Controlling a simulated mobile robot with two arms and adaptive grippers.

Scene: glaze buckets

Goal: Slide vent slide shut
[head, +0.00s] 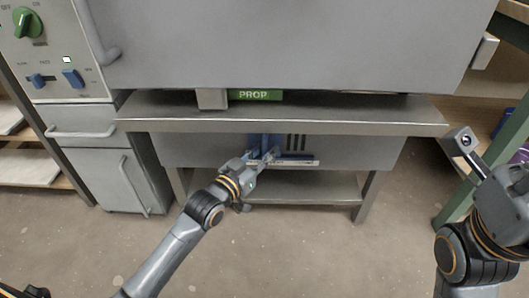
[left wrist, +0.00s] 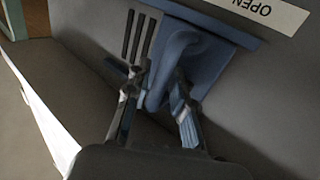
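The vent slide is a blue plate with an upright blue handle (left wrist: 176,55), on the grey panel under the bench. In the head view the blue slide (head: 254,141) is left of several dark vent slots (head: 297,142), which show uncovered. The wrist view is turned over: the slots (left wrist: 138,36) lie left of the handle and a white label reading OPEN (left wrist: 262,12) shows upside down. My left gripper (head: 264,158) has its fingers (left wrist: 158,95) on either side of the handle, seemingly shut on it. My right arm is at the right edge; its fingertips do not show.
A steel bench (head: 380,118) overhangs the vent panel, with a lower shelf (head: 310,187) beneath. A large grey cabinet (head: 300,40) with a green PROP label stands above. A control panel (head: 50,60) and drawers are at left. The floor in front is clear.

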